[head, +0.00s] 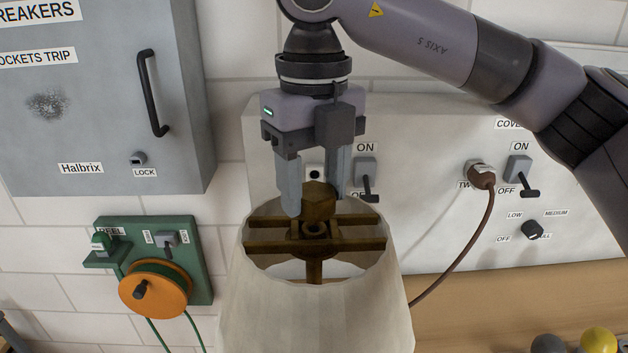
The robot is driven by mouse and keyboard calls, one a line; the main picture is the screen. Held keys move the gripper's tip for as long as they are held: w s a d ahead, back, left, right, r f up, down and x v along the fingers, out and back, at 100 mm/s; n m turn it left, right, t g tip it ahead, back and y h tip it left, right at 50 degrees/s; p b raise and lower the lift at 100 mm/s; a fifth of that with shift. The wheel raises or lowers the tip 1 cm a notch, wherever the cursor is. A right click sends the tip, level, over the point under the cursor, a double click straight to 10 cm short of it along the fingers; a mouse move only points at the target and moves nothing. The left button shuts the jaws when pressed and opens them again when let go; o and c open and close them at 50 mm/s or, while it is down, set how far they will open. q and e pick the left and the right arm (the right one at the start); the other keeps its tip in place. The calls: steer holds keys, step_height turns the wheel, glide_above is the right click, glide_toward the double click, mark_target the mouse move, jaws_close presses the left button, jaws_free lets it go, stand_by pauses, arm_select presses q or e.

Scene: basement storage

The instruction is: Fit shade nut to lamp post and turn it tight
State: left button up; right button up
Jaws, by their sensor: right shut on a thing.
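My right gripper (316,196) points down from above and is shut on a brass-coloured shade nut (319,204). The nut is held between the fingertips over the top opening of the lampshade. The pale lampshade (315,315) stands upright with dark brass crossbars (345,244) in its opening. The lamp post (314,229) shows its round top at the middle of the crossbars, just below the nut in the picture. The nut looks apart from the post; the exact gap is hard to tell. My left gripper is not in view.
Behind the shade is a white panel (430,240) with switches, a dial and a plugged-in brown cord (469,258). A grey breaker cabinet (100,110) and a green-orange cable reel (155,288) are on the left wall. A yellow ball-like thing (598,341) is at lower right on the wooden top (490,300).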

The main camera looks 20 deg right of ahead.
mark_target(314, 191)
steer(key=shift+f+b, duration=1.1)
steer(key=shift+f, duration=0.2)
steer(key=o, duration=1.2)
steer(key=shift+o, duration=0.2)
steer(key=shift+r+p, duration=0.3)
steer(key=shift+r, duration=3.3)
